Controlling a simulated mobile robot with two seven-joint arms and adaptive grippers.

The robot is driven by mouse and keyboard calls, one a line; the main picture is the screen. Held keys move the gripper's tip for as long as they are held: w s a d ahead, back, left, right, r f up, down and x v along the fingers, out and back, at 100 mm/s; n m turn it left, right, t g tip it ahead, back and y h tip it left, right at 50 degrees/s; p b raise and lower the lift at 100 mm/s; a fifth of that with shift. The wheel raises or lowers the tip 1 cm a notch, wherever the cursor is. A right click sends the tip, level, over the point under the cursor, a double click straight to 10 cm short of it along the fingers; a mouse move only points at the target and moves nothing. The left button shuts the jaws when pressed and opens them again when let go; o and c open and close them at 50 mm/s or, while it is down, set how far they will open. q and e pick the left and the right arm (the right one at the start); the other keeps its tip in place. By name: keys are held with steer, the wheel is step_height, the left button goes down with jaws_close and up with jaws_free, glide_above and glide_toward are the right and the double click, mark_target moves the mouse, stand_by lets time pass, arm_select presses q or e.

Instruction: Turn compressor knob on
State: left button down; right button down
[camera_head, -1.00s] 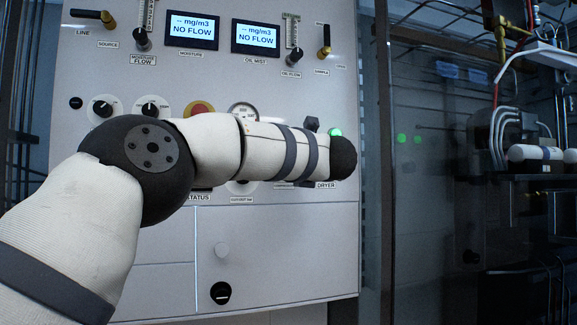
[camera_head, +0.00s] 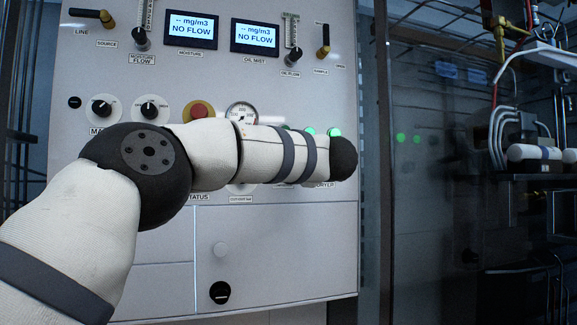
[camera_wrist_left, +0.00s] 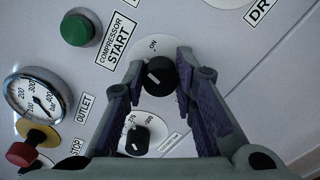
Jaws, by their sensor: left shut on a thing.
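The compressor knob is a black round knob (camera_wrist_left: 158,75) with a white pointer line, on a white dial plate marked ON. In the left wrist view, my left gripper (camera_wrist_left: 160,72) has its two purple-padded fingers on either side of this knob, shut on it. The pointer line is slanted and aims toward the lower right, away from the ON mark. In the head view my left arm (camera_head: 285,153) crosses the panel (camera_head: 290,230) and hides the knob and gripper. My right gripper is not in view.
A green button (camera_wrist_left: 77,30) by the COMPRESSOR START label, a round gauge (camera_wrist_left: 35,92), a red-and-yellow stop button (camera_wrist_left: 30,148) and a second black knob (camera_wrist_left: 136,140) lie close by. Green lamps (camera_head: 335,132) show above my arm.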

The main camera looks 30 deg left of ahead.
arm_select(q)
steer(key=m, duration=0.6)
steer(key=shift+f, duration=0.1)
steer(key=shift+m, duration=0.3)
stand_by(0.4)
steer(key=c, duration=1.3)
jaws_free()
steer(key=v, duration=1.2)
